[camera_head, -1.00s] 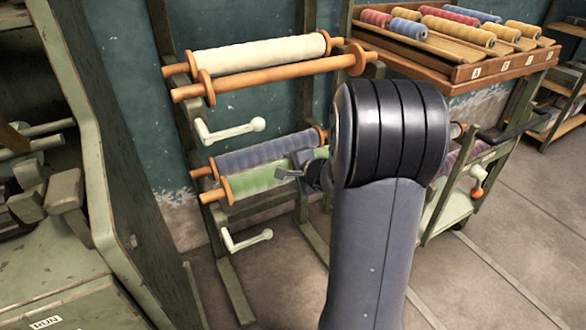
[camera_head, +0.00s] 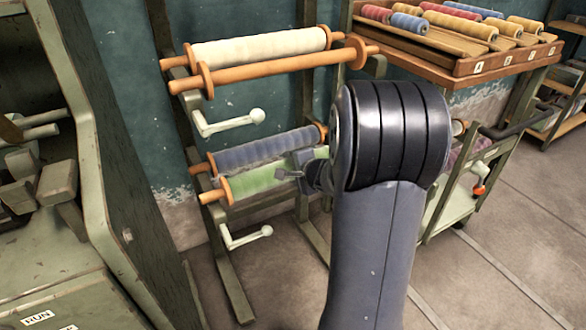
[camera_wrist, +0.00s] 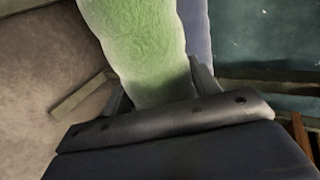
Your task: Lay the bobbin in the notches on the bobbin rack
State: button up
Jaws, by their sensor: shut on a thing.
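The green bobbin (camera_head: 255,181) has orange ends and lies roughly level in front of a blue bobbin (camera_head: 265,151) in the head view. My gripper (camera_head: 299,170) is shut on the green bobbin towards its right part. The wrist view shows the green thread (camera_wrist: 145,45) between the two fingers (camera_wrist: 160,92). The bobbin rack (camera_head: 233,282) is a grey-green frame against the wall. My arm hides the green bobbin's right end. I cannot tell whether its ends touch the notches.
A white bobbin (camera_head: 262,47) and a bare orange bobbin (camera_head: 275,73) lie higher on the rack. Pale cranks (camera_head: 230,121) stick out below each level. A green machine (camera_head: 85,150) stands close on the left. A cart (camera_head: 455,200) and a tray of bobbins (camera_head: 480,65) are at right.

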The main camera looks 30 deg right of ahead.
jog(key=shift+f+b, duration=0.55)
jog(key=shift+b, duration=0.65)
dwell(0.4)
jog(key=o, duration=1.4)
jog(key=shift+f, duration=0.1)
jog(key=p+v, duration=0.3)
jog(key=v, duration=0.8)
jog(key=shift+w, duration=0.1)
